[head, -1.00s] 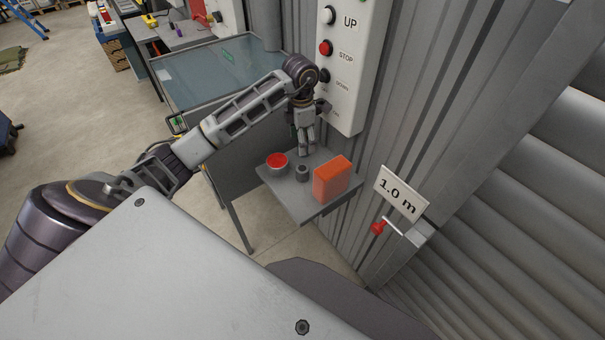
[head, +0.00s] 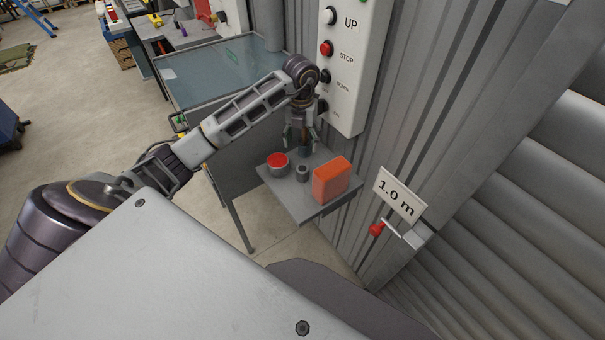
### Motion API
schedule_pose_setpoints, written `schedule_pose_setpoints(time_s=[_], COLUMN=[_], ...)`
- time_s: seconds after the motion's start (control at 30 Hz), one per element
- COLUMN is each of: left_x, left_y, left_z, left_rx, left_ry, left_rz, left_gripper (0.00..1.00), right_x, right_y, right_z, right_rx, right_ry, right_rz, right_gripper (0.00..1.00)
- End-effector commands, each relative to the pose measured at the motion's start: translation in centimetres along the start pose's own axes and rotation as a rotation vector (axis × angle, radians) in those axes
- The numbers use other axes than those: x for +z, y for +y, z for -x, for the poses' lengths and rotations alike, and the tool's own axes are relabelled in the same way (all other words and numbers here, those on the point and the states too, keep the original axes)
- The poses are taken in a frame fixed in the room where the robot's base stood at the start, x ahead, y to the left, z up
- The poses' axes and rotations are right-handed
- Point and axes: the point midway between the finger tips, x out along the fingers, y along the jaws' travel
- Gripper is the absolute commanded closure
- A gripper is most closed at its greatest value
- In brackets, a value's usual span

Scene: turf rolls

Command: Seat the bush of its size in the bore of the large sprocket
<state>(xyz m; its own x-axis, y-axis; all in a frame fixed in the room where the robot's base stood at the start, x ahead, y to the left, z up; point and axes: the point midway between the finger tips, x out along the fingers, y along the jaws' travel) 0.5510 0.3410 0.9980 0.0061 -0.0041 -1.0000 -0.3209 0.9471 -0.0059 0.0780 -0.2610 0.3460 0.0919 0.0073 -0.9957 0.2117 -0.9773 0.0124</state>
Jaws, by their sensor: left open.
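A small grey cylinder (head: 302,173) with a dark hole in its top stands on the small grey shelf table (head: 295,204); it looks like a bush. My left gripper (head: 302,150) is open above the back of this table, pointing down, behind the grey cylinder and apart from it. A dark greenish patch shows between its fingers; I cannot tell what it is. I cannot make out the large sprocket in this view. My right gripper is not in view.
A tin with red contents (head: 277,163) stands left of the cylinder, and an orange box (head: 331,180) stands right. A control box (head: 345,70) hangs on the ribbed wall behind. A red-knobbed lever (head: 377,229) sticks out at right.

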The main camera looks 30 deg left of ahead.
Motion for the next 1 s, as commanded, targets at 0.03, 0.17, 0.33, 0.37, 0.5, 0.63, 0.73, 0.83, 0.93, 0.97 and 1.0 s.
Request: schedule_pose_setpoints(time_s=[0.03,0.17,0.33,0.37,0.5,0.63,0.73,0.83,0.93,0.97,1.0], left_x=[-0.01,-0.02,-0.05,-0.05,-0.07,-0.09,-0.1,-0.1,-0.1,-0.1,-0.1], left_y=[0.02,0.05,0.09,0.09,0.12,0.13,0.14,0.14,0.14,0.14,0.14], left_z=[0.0,0.0,0.0,0.0,0.0,0.0,0.0,0.0,0.0,0.0,0.0], left_rx=[0.001,0.002,0.004,0.004,0.006,0.007,0.008,0.008,0.008,0.008,0.008], left_ry=[0.0,0.001,0.002,0.002,0.002,0.002,0.002,0.002,0.001,0.001,0.001], left_rz=[0.044,0.172,0.345,0.376,0.522,0.661,0.767,0.865,0.946,0.964,0.985], left_gripper=[0.32,0.32,0.32,0.32,0.32,0.32,0.32,0.32,0.32,0.32,0.32], right_x=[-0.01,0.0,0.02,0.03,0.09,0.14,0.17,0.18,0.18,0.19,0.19], right_y=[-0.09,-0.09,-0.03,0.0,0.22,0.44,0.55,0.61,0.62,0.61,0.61], right_z=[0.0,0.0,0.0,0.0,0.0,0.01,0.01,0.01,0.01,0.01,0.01], right_rx=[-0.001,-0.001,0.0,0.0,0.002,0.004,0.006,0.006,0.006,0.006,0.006], right_ry=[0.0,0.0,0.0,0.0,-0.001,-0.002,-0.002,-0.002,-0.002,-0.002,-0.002], right_rz=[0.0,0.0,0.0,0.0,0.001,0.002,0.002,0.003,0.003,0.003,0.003], right_gripper=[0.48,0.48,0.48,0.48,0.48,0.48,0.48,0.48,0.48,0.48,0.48])
